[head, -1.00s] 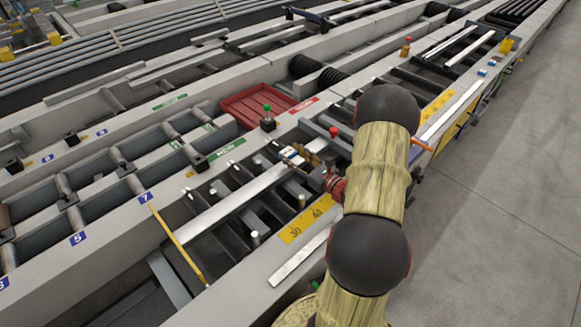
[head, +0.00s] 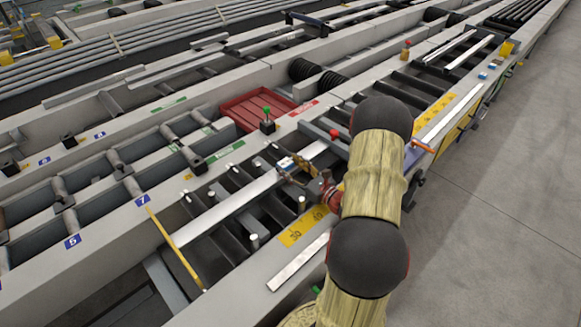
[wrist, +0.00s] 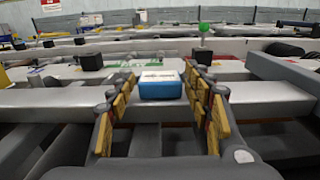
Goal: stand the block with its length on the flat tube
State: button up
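The block (head: 286,163) is small, with a white top and blue sides. It lies low on the flat tube (head: 235,200), a long silver bar running diagonally across the dark bed in the head view. In the wrist view the block (wrist: 160,88) is centred, its marked white top and blue front face showing, with the flat tube (wrist: 265,92) running crosswise under it. My gripper (wrist: 160,75) is open, its yellow-padded fingers left and right of the block with small gaps. I cannot tell how deep the block is between them. My gripper (head: 296,174) partly hides the tube in the head view.
A green-knobbed post (head: 267,118) and a red tray (head: 258,107) stand beyond the tube. Several short pegs (head: 254,240) rise from the bed near it. A yellow numbered plate (head: 303,228) and a loose flat bar (head: 297,263) lie on the near rail.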

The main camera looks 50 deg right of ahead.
jog(key=shift+o, duration=0.8)
